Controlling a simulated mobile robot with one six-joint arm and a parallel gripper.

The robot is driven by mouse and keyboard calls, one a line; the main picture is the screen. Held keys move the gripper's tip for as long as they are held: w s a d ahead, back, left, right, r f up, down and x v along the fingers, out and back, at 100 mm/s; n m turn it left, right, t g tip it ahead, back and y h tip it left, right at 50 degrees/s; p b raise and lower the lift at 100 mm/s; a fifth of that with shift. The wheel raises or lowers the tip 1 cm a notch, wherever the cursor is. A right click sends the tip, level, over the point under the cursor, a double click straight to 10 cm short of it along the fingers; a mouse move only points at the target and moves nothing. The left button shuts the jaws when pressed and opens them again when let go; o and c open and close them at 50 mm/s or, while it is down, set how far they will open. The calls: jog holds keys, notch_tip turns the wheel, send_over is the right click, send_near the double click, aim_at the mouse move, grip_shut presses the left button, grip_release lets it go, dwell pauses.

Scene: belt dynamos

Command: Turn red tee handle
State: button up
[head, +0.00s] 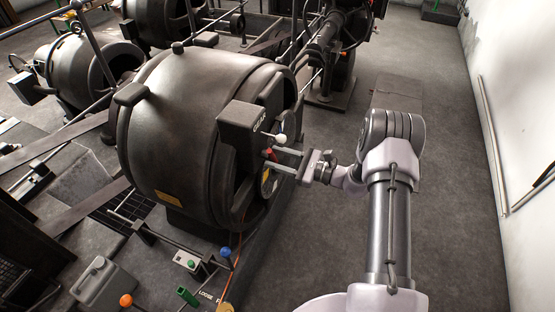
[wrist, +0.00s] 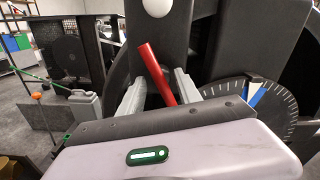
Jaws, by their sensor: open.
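The red tee handle (head: 270,153) is on the end face of the large dark dynamo (head: 185,125), below a black box (head: 242,124). In the wrist view the red bar (wrist: 156,72) leans, its top to the left. My gripper (head: 271,157) reaches in from the right. In the wrist view my gripper (wrist: 160,82) is open, with one finger on each side of the bar. Gaps seem to show between the bar and both fingers; I cannot tell whether either touches. The handle's lower end is hidden behind the gripper body.
A white knob (head: 280,139) sits just above the handle. A round dial (wrist: 284,116) with a blue and white pointer is close on the right in the wrist view. Rods with blue (head: 225,252) and orange (head: 126,300) knobs stand below. Open floor lies to the right.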

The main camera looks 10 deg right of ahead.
jog(key=shift+c, duration=0.4)
grip_shut()
jog(key=shift+f+b, duration=0.15)
jog(key=shift+b, duration=0.2)
dwell(0.7)
jog(key=shift+o, duration=0.4)
grip_release()
jog(key=shift+d, duration=0.1)
